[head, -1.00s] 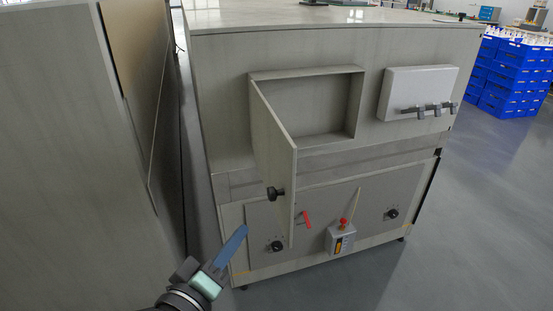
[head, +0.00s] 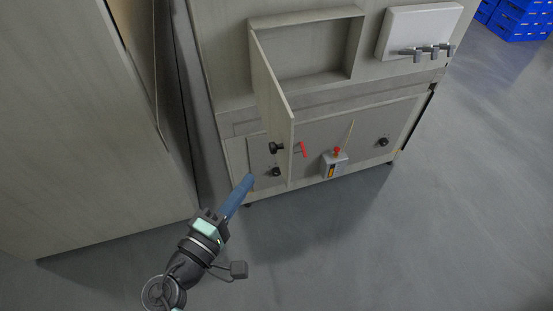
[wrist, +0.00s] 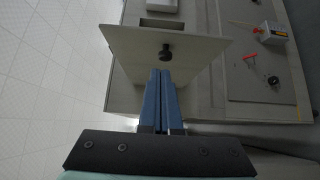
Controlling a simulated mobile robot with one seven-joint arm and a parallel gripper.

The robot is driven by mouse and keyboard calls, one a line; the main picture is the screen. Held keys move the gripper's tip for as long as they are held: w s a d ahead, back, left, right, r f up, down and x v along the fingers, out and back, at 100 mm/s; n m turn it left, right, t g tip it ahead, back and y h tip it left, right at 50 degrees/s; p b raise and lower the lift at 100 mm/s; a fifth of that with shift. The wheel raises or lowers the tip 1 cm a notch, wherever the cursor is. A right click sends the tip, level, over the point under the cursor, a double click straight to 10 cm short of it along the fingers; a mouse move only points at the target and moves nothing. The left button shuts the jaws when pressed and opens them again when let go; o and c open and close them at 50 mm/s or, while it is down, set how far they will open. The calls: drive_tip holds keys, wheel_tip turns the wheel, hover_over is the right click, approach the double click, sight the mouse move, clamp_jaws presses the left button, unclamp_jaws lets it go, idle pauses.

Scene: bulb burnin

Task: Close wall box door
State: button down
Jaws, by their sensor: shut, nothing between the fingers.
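The wall box (head: 304,20) is an open, shallow, empty recess in the front of a grey cabinet in the head view. Its door (head: 270,92) is hinged on the left side and stands swung outward, with a black round knob (head: 276,148) near its lower free edge. My gripper (head: 249,180) has long blue fingers, shut and empty, below and left of the knob in the head view. In the wrist view the fingertips (wrist: 160,72) point toward the door (wrist: 130,45), just below its knob (wrist: 165,52). I cannot tell whether they touch it.
Below the box are a red handle (head: 301,149), a small grey box with a red button (head: 334,163) and dark dials. A white panel with grey levers (head: 418,30) is at right. A large grey cabinet (head: 80,130) stands at left. The floor in front is clear.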

sight(286, 151)
drive_tip(key=w+d+p, duration=0.1)
drive_tip(key=w+d, duration=0.4)
drive_tip(key=shift+w+d, duration=0.1)
drive_tip(key=shift+d, duration=0.05)
drive_tip(key=shift+w+d, duration=0.15)
drive_tip(key=shift+d, duration=0.35)
